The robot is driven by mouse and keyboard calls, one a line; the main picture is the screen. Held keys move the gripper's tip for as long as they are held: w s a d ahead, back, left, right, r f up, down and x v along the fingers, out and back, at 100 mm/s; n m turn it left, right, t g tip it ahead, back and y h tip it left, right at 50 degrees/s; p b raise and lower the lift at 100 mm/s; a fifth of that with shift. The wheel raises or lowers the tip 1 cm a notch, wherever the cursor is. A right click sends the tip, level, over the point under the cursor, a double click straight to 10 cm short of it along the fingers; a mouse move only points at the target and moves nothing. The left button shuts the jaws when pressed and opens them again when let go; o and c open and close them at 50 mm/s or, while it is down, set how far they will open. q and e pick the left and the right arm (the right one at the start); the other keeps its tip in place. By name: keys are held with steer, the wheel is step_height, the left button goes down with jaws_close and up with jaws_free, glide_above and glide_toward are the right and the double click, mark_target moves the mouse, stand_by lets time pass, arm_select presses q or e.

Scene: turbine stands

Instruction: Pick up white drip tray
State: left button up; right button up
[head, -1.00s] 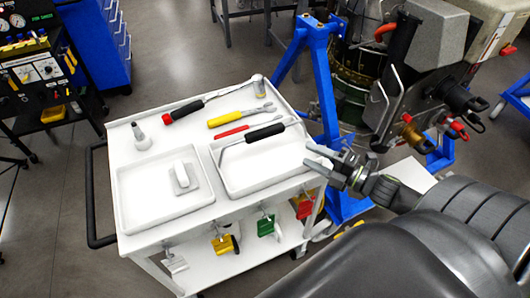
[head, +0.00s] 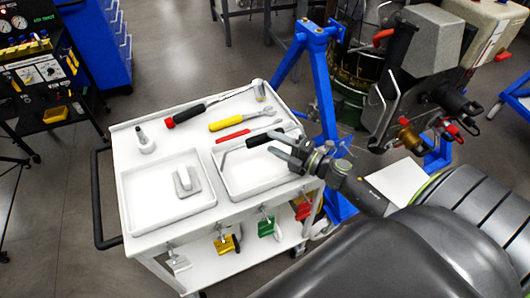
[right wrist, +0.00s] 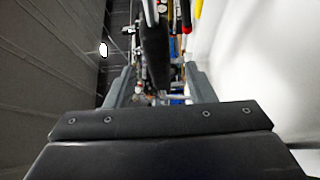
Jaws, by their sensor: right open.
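A white drip tray (head: 232,192) lies at the right of the white cart top in the head view. A thin bail handle with a black grip (head: 262,139) rises over its far side. My right gripper (head: 284,147) is open at the right end of this grip, over the tray's far right corner. In the right wrist view the black grip (right wrist: 155,50) appears between the two open fingers (right wrist: 160,85), with no visible contact. The gripper hides part of the handle and tray rim. My left gripper is not in view.
A second white tray (head: 130,190) holding a grey block with a white handle (head: 186,181) sits left. A red-and-black tool (head: 185,113), a yellow wrench (head: 230,123) and a red tool (head: 233,136) lie behind. A blue stand (head: 322,85) rises just right of the cart.

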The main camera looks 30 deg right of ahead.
mark_target(267, 139)
steer(key=p+x, duration=0.2)
steer(key=x, duration=0.3)
steer(key=shift+w+r, duration=0.15)
steer(key=shift+w+a, duration=0.15)
steer(key=shift+w, duration=0.25)
steer(key=shift+s, duration=0.1)
jaws_close()
